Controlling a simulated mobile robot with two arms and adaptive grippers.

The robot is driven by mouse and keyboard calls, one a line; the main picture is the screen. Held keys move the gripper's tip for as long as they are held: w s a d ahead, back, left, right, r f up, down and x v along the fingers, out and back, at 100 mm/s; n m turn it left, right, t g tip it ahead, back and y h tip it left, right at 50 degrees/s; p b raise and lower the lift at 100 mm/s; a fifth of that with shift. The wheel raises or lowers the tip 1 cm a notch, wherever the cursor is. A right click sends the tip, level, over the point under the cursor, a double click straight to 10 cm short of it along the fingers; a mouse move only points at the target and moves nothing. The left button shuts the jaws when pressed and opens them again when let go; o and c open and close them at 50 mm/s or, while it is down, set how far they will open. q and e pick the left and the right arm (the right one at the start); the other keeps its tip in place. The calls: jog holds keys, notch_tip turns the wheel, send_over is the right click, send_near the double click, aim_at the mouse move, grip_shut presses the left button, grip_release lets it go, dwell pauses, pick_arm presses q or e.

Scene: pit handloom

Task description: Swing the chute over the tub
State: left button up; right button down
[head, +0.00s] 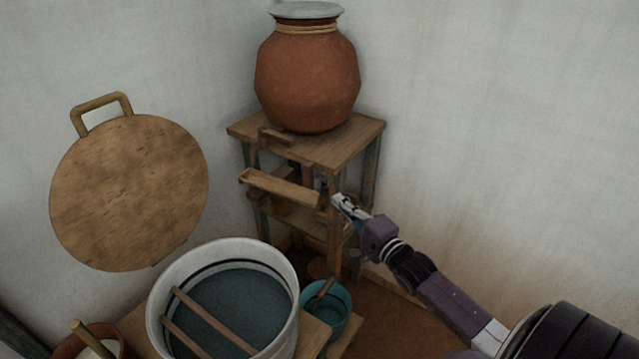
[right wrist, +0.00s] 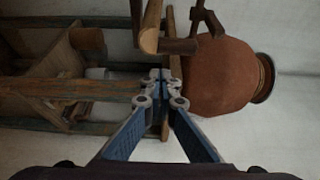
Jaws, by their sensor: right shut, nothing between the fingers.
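The chute (head: 280,188) is a narrow wooden trough on the front of the wooden stand. Its free end points left, and it shows above the tub's far rim in the picture, apart from it. The tub (head: 160,287) is round and whitish with dark blue-green liquid; two wooden bars lie across it. My right gripper (head: 337,199) is shut and empty beside the right end of the chute; whether it touches is unclear. In the right wrist view the fingertips (right wrist: 160,86) meet, and a wooden piece, seemingly the chute (right wrist: 150,38), is beyond them. My left gripper is not in view.
A clay pot (head: 307,80) with a grey lid stands on the stand (head: 350,143). A teal bucket (head: 338,297) stands right of the tub. A round wooden board (head: 130,190) hangs on the left wall. A pot with a stick (head: 100,335) is at lower left.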

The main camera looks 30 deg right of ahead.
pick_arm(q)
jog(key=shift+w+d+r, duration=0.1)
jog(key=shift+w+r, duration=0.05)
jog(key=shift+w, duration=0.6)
pick_arm(e)
jog(key=w, duration=0.9)
jog(key=shift+w, duration=0.35)
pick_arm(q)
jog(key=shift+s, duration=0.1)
